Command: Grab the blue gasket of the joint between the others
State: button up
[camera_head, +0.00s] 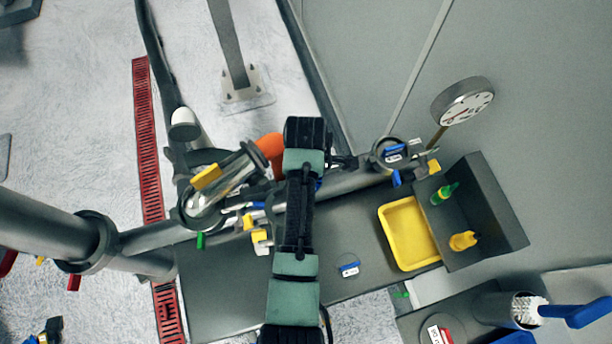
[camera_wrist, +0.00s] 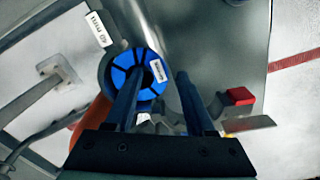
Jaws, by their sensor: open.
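In the wrist view a round blue gasket (camera_wrist: 148,82) with dark spoke-like lines and a small white label sits at a grey pipe joint. My gripper (camera_wrist: 161,76) is open, with its two dark fingers apart. The left finger overlaps the gasket in the picture, and the right finger is to the right of the gasket. I cannot tell whether either finger touches it. Nothing shows held between the fingers. In the head view my arm covers the middle of the pipe run, and the gasket and fingertips cannot be made out there.
A red block (camera_wrist: 240,96) lies right of the fingers. In the head view a clear sight tube (camera_head: 225,185) is left of my arm. A yellow tray (camera_head: 408,235), a dark box (camera_head: 490,200) with bottles and a gauge (camera_head: 466,103) are on the right.

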grip_shut()
dwell(0.3)
